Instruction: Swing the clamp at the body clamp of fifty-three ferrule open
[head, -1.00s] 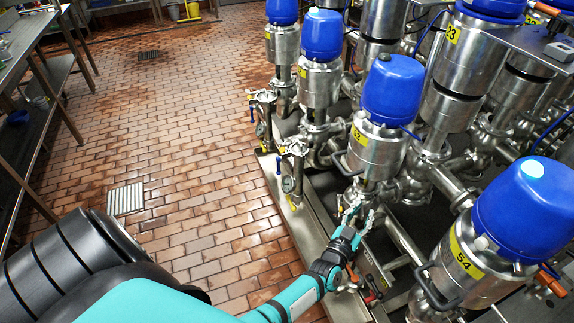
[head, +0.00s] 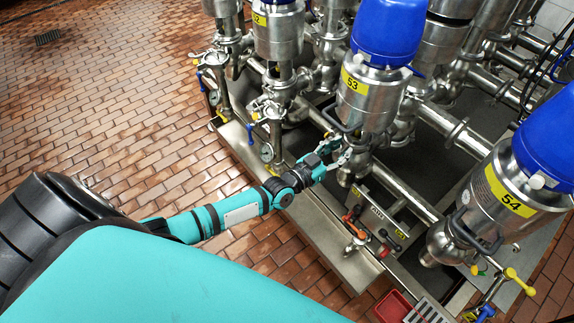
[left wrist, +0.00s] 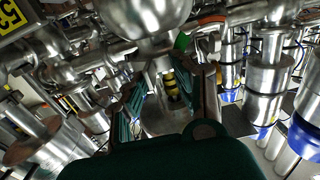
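The valve labelled 53 (head: 366,95) stands upright with a blue cap (head: 388,28) in the upper middle of the head view. My left gripper (head: 340,164) is at its lower body, just below the black handle. In the left wrist view, the two fingers of my left gripper (left wrist: 167,100) are apart. Steel pipework with a yellow-and-black banded part (left wrist: 171,84) shows between and beyond them. A rounded steel body (left wrist: 155,17) hangs above. I cannot make out the body clamp or its state. Whether the fingers touch anything is unclear. My right gripper is not in view.
Valve 54 (head: 500,195) stands at the right. Another valve (head: 278,32) and small fittings with gauges (head: 266,152) stand left of valve 53.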

